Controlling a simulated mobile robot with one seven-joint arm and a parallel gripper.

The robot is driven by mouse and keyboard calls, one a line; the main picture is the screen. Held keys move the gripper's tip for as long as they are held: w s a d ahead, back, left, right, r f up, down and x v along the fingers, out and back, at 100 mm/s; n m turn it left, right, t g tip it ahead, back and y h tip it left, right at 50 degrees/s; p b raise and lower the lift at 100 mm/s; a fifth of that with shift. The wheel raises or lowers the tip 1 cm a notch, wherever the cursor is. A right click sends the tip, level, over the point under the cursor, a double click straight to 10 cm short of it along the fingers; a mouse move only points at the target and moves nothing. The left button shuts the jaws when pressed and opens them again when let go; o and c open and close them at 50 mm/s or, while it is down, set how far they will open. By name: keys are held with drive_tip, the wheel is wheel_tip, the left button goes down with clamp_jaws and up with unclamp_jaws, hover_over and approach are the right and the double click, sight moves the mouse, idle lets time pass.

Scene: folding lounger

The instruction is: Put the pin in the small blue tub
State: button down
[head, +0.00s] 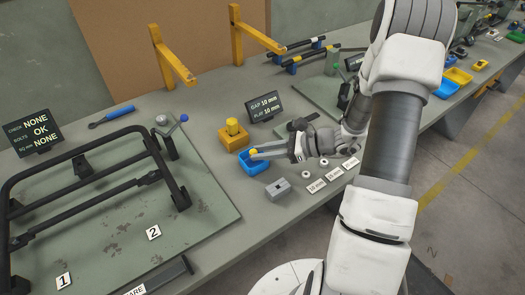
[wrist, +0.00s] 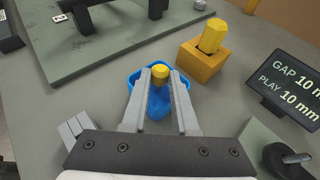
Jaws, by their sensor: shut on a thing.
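The small blue tub (head: 249,168) stands on the bench in front of the yellow block. In the wrist view the tub (wrist: 159,104) shows below and between my fingers. My gripper (head: 256,154) reaches in from the right, with its fingertips over the tub. It is shut on the pin, whose yellow head (wrist: 159,71) shows between the fingertips in the wrist view. The pin's lower part is hard to make out, and I cannot tell whether it touches the tub's floor.
A yellow block (head: 233,138) with a yellow peg stands behind the tub. A GAP/PLAY display (head: 265,106) is behind to the right. A grey block (head: 277,187) lies in front. The black lounger frame (head: 90,190) lies on a green plate at left.

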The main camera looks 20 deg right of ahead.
drive_tip(key=shift+f, duration=0.4)
drive_tip(key=c, duration=0.6)
unclamp_jaws()
drive_tip(key=shift+d, duration=0.1)
